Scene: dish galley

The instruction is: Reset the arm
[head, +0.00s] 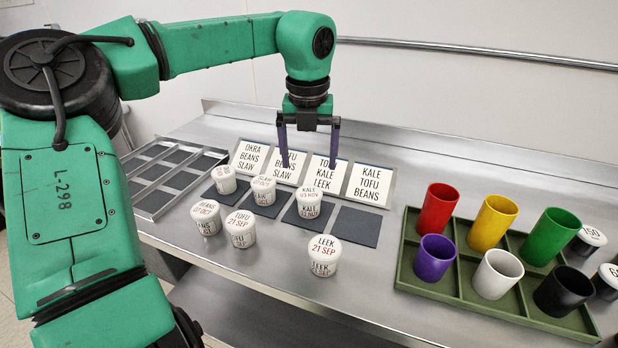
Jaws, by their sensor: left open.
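My left arm, green and marked L-298, comes in from the left and bends down over the steel counter (375,270). Its gripper (309,163) points down with two purple fingers apart and nothing between them. It is in front of the label cards, partly hiding the TOFU BEANS SLAW card (283,174) and the TO... KALE LEEK card (321,186). The KALE 03 NOV tub (309,207) is below the gripper, apart from it. My right gripper is not in view.
White tubs, including LEEK 21 SEP (324,262), stand on and before dark mats (355,226). A green tray (430,284) at right holds coloured cups. An empty divided rack (150,203) lies at left. A rail (480,52) runs along the wall.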

